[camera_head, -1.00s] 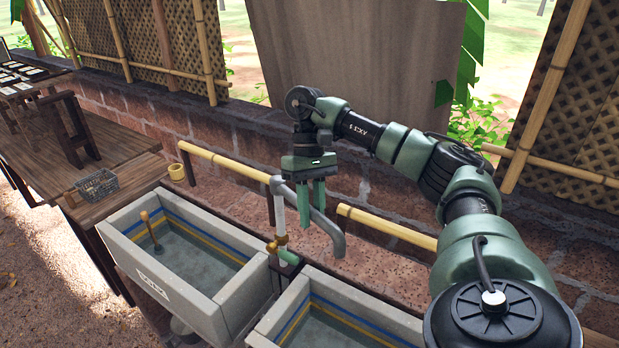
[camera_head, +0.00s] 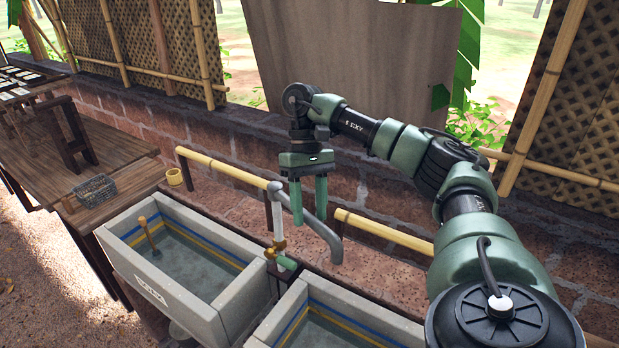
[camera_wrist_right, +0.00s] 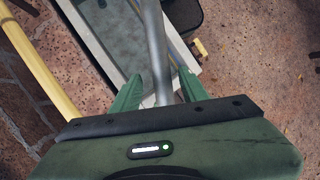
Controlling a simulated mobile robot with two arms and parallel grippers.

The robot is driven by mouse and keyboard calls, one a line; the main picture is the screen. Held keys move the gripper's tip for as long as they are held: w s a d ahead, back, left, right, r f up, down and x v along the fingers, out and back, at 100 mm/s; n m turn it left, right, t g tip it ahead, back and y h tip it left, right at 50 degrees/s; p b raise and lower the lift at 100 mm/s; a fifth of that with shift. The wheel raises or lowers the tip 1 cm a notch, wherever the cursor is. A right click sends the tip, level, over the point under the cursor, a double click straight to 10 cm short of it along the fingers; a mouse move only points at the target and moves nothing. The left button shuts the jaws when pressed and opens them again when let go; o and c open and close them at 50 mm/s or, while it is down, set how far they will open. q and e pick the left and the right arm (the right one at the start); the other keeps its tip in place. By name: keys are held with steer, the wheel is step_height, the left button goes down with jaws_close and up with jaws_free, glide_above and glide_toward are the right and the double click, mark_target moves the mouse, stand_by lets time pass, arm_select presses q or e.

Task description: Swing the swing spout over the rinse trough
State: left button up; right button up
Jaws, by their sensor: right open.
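The swing spout (camera_head: 318,227) is a grey pipe running from the top of a white standpipe (camera_head: 277,218) to a bent-down end over the brick ledge, behind the right trough. My right gripper (camera_head: 308,215) is open, its green fingers pointing down beside the spout. In the right wrist view, the spout (camera_wrist_right: 154,50) runs between the open fingers (camera_wrist_right: 158,90); I cannot tell whether they touch it. Two grey troughs stand in front, a left trough (camera_head: 163,275) and a right trough (camera_head: 262,330). I cannot tell which is the rinse trough. My left gripper is out of view.
A brass valve with a green handle (camera_head: 286,262) sits low on the standpipe. A bamboo rail (camera_head: 225,168) runs behind it, with a yellow cup (camera_head: 174,177) at its left. A wooden stick (camera_head: 148,232) stands in the left trough. A wooden table (camera_head: 120,150) holds a wire basket (camera_head: 96,189).

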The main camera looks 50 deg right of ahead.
steer(key=p+v, duration=0.2)
steer(key=v, duration=0.3)
steer(key=shift+w+d+r, duration=0.1)
steer(key=shift+d+r, duration=0.05)
steer(key=shift+r, duration=0.25)
